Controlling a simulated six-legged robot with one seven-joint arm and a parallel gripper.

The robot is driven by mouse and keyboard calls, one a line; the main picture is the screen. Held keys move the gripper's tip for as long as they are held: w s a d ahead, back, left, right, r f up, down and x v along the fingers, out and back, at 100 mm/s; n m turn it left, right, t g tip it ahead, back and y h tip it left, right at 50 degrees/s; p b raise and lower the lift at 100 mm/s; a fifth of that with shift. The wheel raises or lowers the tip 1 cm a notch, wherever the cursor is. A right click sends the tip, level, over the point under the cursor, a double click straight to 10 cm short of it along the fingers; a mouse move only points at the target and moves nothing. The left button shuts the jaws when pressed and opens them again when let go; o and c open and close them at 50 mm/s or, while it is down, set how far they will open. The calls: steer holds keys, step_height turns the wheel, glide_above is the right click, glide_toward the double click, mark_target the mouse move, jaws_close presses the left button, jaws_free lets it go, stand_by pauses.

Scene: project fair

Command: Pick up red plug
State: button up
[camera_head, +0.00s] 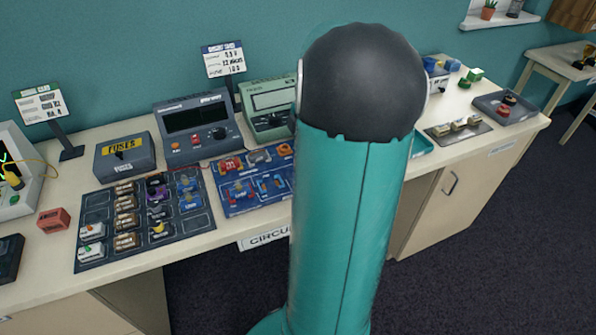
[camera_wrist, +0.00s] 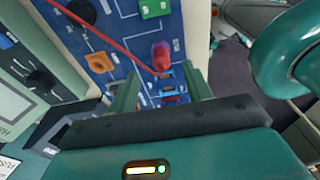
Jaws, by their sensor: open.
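In the wrist view, a rounded pinkish-red piece (camera_wrist: 161,54), which looks like the red plug, stands on the blue circuit board (camera_wrist: 127,32). A red lead (camera_wrist: 105,36) crosses the board from the upper left and ends close beside it, near a small blue clip (camera_wrist: 168,75). My gripper (camera_wrist: 161,85) is open, with one finger on each side of the clip and the red piece just beyond the fingertips. I see no contact. In the head view, my arm hides the gripper. The blue board (camera_head: 228,207) shows there left of my arm, with small red parts on it.
On the board in the wrist view are an orange knob (camera_wrist: 100,62) and a green block (camera_wrist: 155,8). In the head view, a dark parts tray (camera_head: 92,212) lies left of the board, and meters (camera_head: 196,125) stand behind. A red block (camera_head: 54,220) sits farther left.

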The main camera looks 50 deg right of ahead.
steer(key=shift+w+a+f, duration=0.1)
steer(key=shift+a+f, duration=0.05)
steer(key=shift+f, duration=0.75)
steer(key=shift+w+a+f, duration=0.1)
steer(key=shift+a+f, duration=0.1)
steer(key=shift+f, duration=0.7)
steer(key=shift+a+f, duration=0.15)
steer(key=shift+f, duration=0.75)
jaws_close()
steer(key=shift+r, duration=0.1)
